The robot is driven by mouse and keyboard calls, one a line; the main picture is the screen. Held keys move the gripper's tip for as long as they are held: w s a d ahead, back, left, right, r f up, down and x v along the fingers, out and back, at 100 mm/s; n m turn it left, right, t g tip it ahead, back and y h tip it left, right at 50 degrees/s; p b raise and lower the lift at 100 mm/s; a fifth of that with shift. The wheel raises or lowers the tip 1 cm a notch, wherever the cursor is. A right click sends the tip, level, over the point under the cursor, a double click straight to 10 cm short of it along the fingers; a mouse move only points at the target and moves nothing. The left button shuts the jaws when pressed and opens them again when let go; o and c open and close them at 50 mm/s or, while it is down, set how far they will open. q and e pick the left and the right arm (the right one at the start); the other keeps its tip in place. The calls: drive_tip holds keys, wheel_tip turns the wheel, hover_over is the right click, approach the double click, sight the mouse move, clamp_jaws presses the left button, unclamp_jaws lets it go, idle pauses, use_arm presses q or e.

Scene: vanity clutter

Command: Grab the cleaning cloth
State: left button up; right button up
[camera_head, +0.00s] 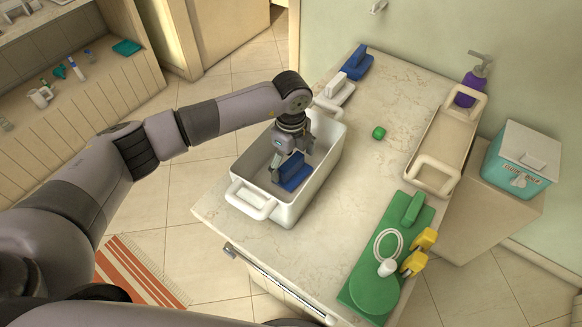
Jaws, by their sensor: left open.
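My left gripper (291,160) reaches down into a white bin (325,165) with handles on the vanity top. Its fingers are open, around or just above a blue item (294,172) in the bin. The fingers partly cover this item, and I cannot tell whether they touch it or whether it is a cloth. A flat teal piece that looks like a folded cloth (127,47) lies on the separate counter at the upper left, away from the gripper. My right gripper is not in view.
A green tray (370,296) with yellow items stands at the front right. A teal box (521,160) stands right. The marble middle (345,215) is clear.

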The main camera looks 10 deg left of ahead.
use_arm(q)
drive_tip(key=shift+f, duration=0.3)
drive_tip(key=shift+c, duration=0.4)
drive_tip(key=c, duration=1.1)
drive_tip(key=shift+r, duration=0.15)
drive_tip(key=shift+c, duration=0.2)
